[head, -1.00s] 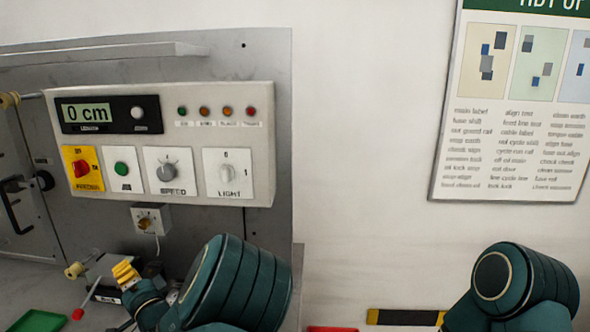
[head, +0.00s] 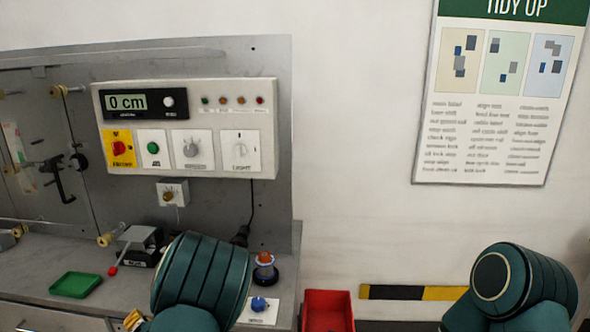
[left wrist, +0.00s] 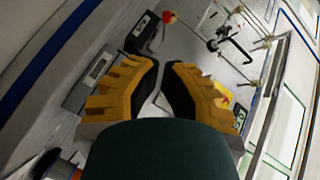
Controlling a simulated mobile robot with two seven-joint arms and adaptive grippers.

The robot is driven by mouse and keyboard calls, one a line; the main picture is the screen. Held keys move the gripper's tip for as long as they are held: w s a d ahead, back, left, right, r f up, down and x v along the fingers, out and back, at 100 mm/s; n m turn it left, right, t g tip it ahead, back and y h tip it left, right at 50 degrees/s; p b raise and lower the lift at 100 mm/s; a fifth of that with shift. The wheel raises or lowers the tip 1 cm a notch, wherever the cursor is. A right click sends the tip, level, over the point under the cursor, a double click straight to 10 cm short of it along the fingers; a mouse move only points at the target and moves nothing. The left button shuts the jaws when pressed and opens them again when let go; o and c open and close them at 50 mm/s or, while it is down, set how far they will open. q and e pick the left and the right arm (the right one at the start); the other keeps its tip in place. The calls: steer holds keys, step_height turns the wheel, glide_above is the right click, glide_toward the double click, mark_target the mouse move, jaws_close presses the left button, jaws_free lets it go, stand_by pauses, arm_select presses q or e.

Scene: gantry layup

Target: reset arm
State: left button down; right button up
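My left gripper (head: 133,320) shows only as a bit of yellow at the bottom edge of the head view, mostly cut off and hidden by my dark green arm. In the left wrist view its two yellow fingers with black pads (left wrist: 160,68) come nearly together at the tips. Only a narrow gap shows between them and I see nothing held. My right arm shows at the lower right of the head view; its gripper is out of view.
A control panel (head: 222,105) reading 0 cm stands over a grey bench (head: 45,255). On the bench are a green tray (head: 76,285), a grey-black device (head: 138,240) and an orange-topped beacon (head: 264,268). A red bin (head: 328,310) stands right of it. A poster (head: 495,130) hangs on the wall.

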arm_select(q)
steer(key=s+d+f+n+g+h, duration=0.25)
steer(key=s+d+f+h, duration=0.2)
steer(key=f, duration=0.45)
steer(key=s+d+f+n+g+h, duration=0.1)
steer(key=s+d+f+g+h, duration=0.2)
steer(key=s+d+f, duration=0.45)
steer(key=s+d+f+n+g+h, duration=0.1)
steer(key=s+d+g+h, duration=0.1)
steer(key=s+d+h, duration=0.2)
steer(key=s+d+f+n+g+h, duration=0.1)
steer(key=s+d+h, duration=0.3)
steer(key=d, duration=0.7)
steer(key=shift+s+g, duration=0.65)
steer(key=shift+s, duration=0.15)
steer(key=shift+f, duration=0.1)
